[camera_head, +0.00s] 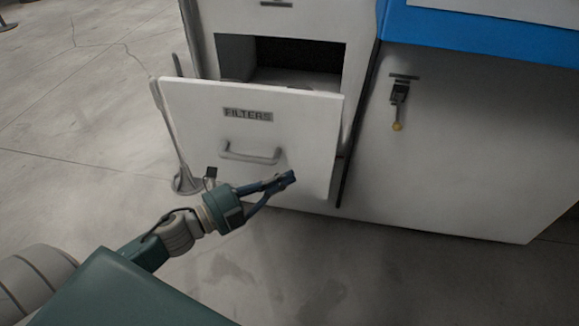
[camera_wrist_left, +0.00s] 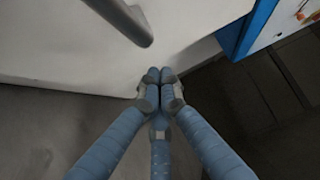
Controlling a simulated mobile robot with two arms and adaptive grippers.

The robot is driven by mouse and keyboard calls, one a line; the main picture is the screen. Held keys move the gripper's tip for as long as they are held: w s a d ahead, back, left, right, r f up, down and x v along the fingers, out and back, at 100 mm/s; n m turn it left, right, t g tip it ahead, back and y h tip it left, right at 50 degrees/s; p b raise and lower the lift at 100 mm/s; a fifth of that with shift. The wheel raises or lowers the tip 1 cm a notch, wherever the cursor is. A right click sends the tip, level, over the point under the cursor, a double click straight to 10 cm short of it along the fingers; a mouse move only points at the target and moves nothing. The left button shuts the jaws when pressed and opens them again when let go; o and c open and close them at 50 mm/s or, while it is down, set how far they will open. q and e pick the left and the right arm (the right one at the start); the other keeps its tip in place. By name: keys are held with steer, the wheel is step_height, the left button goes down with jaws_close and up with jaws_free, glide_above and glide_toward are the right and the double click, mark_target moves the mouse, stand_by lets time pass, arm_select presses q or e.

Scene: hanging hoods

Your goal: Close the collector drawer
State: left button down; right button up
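The collector drawer (camera_head: 310,132) is a white front panel labelled "FILTERS" with a grey bar handle (camera_head: 250,155). It stands pulled out from its cabinet, with a dark opening (camera_head: 295,62) visible behind it. My left gripper (camera_head: 288,179) is in front of the panel's lower right part, below and right of the handle, with its fingertips together. In the left wrist view the fingertips (camera_wrist_left: 160,75) meet with nothing seen between them, near the white panel (camera_wrist_left: 60,55) and the handle (camera_wrist_left: 125,20). Whether they touch the panel is unclear. My right gripper is not in view.
A white cabinet door (camera_head: 470,150) with a hanging latch or key (camera_head: 398,95) is to the right, under a blue edge (camera_head: 480,38). A thin stand with a round base (camera_head: 187,183) is left of the drawer. Bare concrete floor (camera_head: 320,265) lies in front.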

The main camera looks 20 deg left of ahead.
mark_target(305, 157)
arm_select(q)
steer(key=shift+w+a, duration=0.15)
steer(key=shift+w, duration=1)
steer(key=shift+w+a, duration=0.15)
steer(key=shift+w, duration=0.95)
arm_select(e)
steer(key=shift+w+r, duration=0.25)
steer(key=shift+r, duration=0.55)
arm_select(q)
steer(key=shift+w, duration=0.15)
